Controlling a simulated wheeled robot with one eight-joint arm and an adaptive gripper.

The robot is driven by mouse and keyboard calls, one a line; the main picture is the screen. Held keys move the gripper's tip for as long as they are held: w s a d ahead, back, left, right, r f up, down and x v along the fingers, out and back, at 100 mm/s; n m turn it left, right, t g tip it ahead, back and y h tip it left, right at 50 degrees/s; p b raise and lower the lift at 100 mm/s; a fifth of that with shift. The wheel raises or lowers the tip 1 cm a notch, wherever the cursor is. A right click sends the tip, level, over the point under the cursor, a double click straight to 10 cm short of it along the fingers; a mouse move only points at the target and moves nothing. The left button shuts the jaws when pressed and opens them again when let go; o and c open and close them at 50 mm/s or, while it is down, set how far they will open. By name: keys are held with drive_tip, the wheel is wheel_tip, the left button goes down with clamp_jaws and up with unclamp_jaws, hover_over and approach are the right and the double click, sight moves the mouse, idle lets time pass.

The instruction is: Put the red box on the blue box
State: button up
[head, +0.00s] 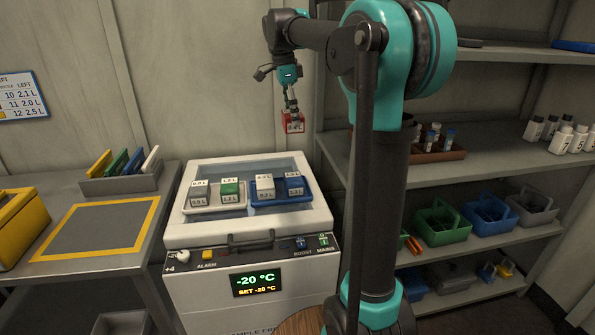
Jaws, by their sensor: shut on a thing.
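My gripper (292,109) is shut on a small red box (292,127) with a white label, held in the air above the back edge of a white chest freezer. The top of the blue box looks bare.
Another grey box (199,193) and a green box (230,191) stand in a pale tray. Shelves with crates and bottles are at right; a table (100,228) with a yellow-bordered mat is at left.

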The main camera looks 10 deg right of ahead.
wheel_tip(320, 180, down, 18)
drive_tip(key=shift+d+r, duration=0.1)
idle(0.4)
drive_tip(key=o, duration=1.3)
drive_tip(key=r, duration=0.4)
drive_tip(key=a+r, duration=0.1)
drive_tip(key=r, duration=0.7)
drive_tip(key=shift+a, duration=0.4)
drive_tip(key=shift+s, duration=0.15)
